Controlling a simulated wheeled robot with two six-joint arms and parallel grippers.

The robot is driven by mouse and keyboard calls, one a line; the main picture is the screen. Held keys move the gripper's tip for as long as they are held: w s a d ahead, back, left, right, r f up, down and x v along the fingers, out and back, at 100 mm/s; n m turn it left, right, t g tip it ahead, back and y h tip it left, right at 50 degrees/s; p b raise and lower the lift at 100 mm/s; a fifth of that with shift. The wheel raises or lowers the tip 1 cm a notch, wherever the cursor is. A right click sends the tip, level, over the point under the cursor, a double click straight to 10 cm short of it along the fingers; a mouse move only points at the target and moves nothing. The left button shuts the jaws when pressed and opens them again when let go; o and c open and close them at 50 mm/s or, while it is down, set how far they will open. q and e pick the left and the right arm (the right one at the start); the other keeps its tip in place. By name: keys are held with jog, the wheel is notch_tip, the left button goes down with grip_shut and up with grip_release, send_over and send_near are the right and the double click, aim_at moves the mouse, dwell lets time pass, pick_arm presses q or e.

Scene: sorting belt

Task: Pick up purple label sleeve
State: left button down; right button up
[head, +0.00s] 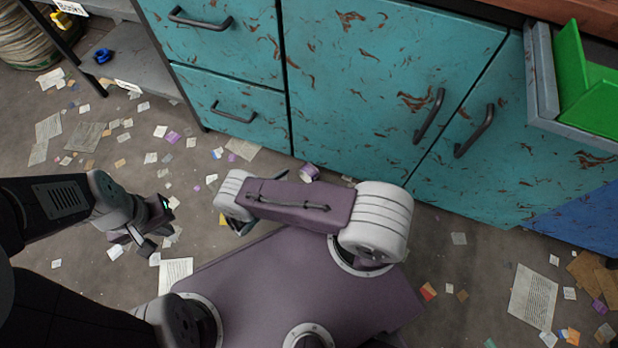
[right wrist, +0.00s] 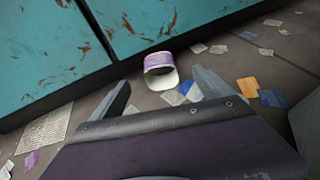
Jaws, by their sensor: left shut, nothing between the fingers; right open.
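The purple label sleeve (head: 309,172) is a short ring, purple outside with a white rim. It lies on the floor close to the foot of the teal cabinet, just beyond my right arm in the head view. In the right wrist view the sleeve (right wrist: 159,62) lies ahead of my right gripper (right wrist: 163,88). My left gripper (head: 142,244) is shut and empty above the littered floor at the left.
The teal cabinet (head: 375,70) stands right behind the sleeve, with dark handles. A grey shelf (head: 135,65) holding a blue ring (head: 102,56) is at upper left. A green bin (head: 590,95) sits in an open drawer at upper right. Paper scraps litter the floor.

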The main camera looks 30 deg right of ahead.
aim_at(309, 171)
jog(key=b+x, duration=0.1)
jog(key=x, duration=0.2)
jog(key=shift+a+f+b, duration=0.1)
jog(key=shift+b, duration=0.2)
jog(key=shift+w+d, duration=0.1)
jog(key=shift+d, duration=0.3)
jog(key=shift+w+d+f+b, duration=0.1)
jog(key=shift+d+f+b, duration=0.2)
jog(key=shift+b, duration=0.15)
jog(key=b+x, duration=0.3)
jog(key=x, duration=0.1)
jog(key=shift+w, duration=0.15)
jog(key=shift+w+d+r, duration=0.1)
jog(key=shift+d, duration=0.15)
jog(key=shift+r, duration=0.1)
jog(key=c, duration=1.4)
